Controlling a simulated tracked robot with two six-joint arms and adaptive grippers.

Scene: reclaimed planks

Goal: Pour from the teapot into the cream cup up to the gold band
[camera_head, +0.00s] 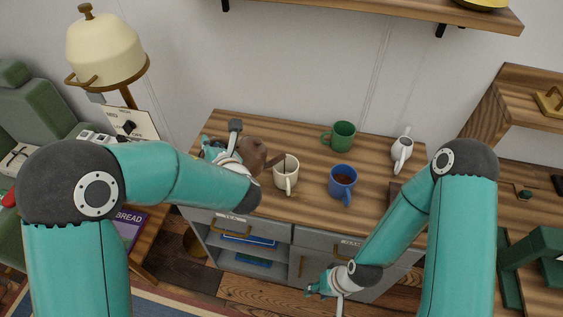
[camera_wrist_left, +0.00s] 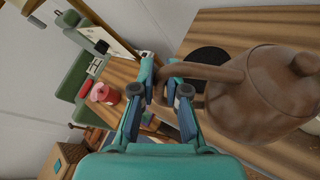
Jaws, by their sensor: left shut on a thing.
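The brown teapot (camera_head: 251,153) is at the left of the wooden counter, its spout pointing right toward the cream cup's rim. My left gripper (camera_head: 222,150) is shut on the teapot's handle; the left wrist view shows the fingers (camera_wrist_left: 168,88) closed around the handle of the teapot (camera_wrist_left: 265,95). The cream cup (camera_head: 281,179) stands upright on the counter just right of the teapot. I cannot make out its gold band, its fill level or any stream. My right gripper (camera_head: 318,288) hangs low in front of the cabinet, away from the cups; its opening is unclear.
A blue mug (camera_head: 342,186) with dark contents stands right of the cream cup. A green mug (camera_head: 340,138) is behind, and a white jug (camera_head: 401,152) is at the right. A black round mat (camera_wrist_left: 208,58) lies by the teapot. The counter's front middle is bare.

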